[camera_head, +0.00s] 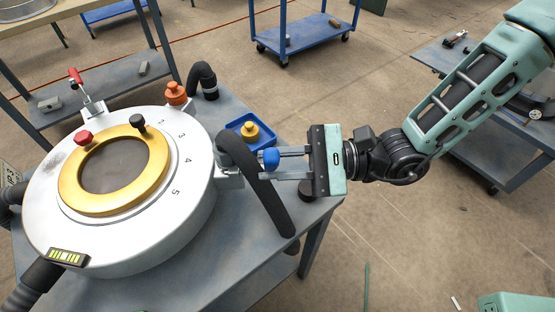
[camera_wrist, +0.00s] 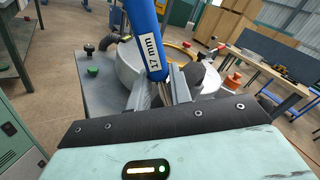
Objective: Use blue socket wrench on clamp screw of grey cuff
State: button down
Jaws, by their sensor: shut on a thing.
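The blue socket wrench (camera_wrist: 148,38), its handle marked "17 mm", stands between my gripper's fingers (camera_wrist: 160,88) in the wrist view. In the head view its rounded blue end (camera_head: 271,158) shows between the fingers of my gripper (camera_head: 266,167), which is shut on it. My gripper reaches in from the right, beside the white drum (camera_head: 195,215). A small grey metal block (camera_head: 229,178) on the drum's right side may be part of the grey cuff. The clamp screw and the wrench's socket end are not clearly visible.
A thick black hose (camera_head: 262,190) crosses close to my fingers. Behind it is a blue tray (camera_head: 233,124) with a yellow part. The drum carries a gold ring (camera_head: 72,190) with knobs. An orange knob (camera_head: 176,93) stands at the back. Open floor lies right of the table.

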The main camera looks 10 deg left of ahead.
jog(key=shift+x, duration=1.25)
jog(key=shift+w+r, duration=0.1)
